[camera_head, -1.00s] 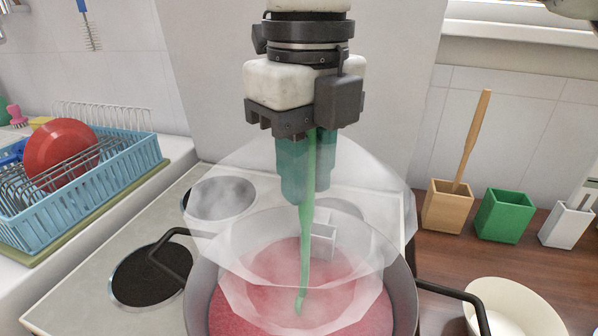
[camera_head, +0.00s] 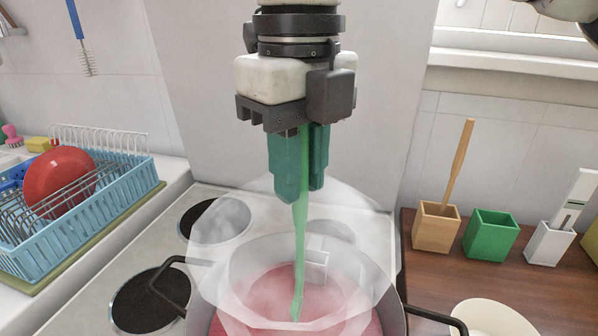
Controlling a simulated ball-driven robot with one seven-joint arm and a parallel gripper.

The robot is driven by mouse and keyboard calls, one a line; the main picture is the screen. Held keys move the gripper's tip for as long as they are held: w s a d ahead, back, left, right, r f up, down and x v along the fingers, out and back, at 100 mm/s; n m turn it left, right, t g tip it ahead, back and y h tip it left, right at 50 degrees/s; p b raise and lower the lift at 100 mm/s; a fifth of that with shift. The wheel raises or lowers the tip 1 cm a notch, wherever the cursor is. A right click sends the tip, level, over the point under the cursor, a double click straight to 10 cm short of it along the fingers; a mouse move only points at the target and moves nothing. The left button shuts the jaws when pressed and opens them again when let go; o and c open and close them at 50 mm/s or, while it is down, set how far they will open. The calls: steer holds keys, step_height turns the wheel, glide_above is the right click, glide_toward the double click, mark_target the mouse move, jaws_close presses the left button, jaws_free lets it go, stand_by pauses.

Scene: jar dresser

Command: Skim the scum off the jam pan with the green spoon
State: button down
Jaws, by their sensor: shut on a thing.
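My gripper (camera_head: 298,188) is shut on the green spoon (camera_head: 299,240), which hangs upright from its teal fingers. The spoon's lower end is over or in the pink-red jam, inside the jam pan (camera_head: 393,318). I cannot tell whether it touches the surface. The pan is a grey pot with dark side handles, standing on the hob and cut off by the bottom edge. Pale translucent steam hides part of the pan and jam. Any scum on the jam cannot be made out clearly.
A cream bowl (camera_head: 492,318) stands right of the pan on the wooden counter. Behind it are a wooden holder with a wooden utensil (camera_head: 436,228), a green holder (camera_head: 490,235) and a white holder (camera_head: 549,243). A blue dish rack (camera_head: 95,235) with a red plate (camera_head: 58,174) is left.

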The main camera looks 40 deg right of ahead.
step_height(320, 180, up, 8)
steer(key=p, duration=0.5)
steer(key=shift+r+p, duration=0.2)
steer(key=shift+p, duration=0.15)
